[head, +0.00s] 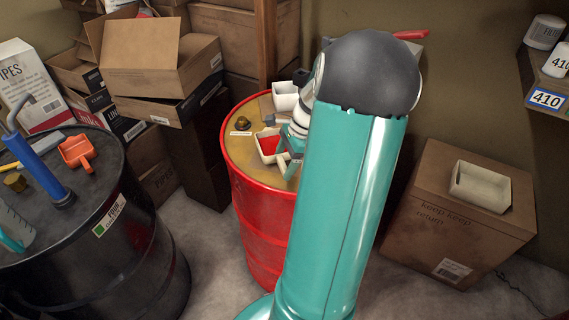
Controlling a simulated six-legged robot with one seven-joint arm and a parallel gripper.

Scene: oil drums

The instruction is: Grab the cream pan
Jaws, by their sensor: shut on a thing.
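A cream pan (264,154) with red inside is at the top of the red drum (262,215), near the drum's middle. My gripper (287,162) is at the pan's right side, shut on it. My arm hides part of the pan's right side and most of the jaws. I cannot tell whether the pan touches the drum top. A second cream pan (481,188) sits on a cardboard box at the right, apart from my gripper.
A whitish container (284,97) and a small brass cap (243,122) are on the red drum. A black drum (110,255) at left holds a blue hand pump (45,165) and an orange scoop (77,152). Cardboard boxes (155,60) stack behind. A shelf (545,75) juts in at upper right.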

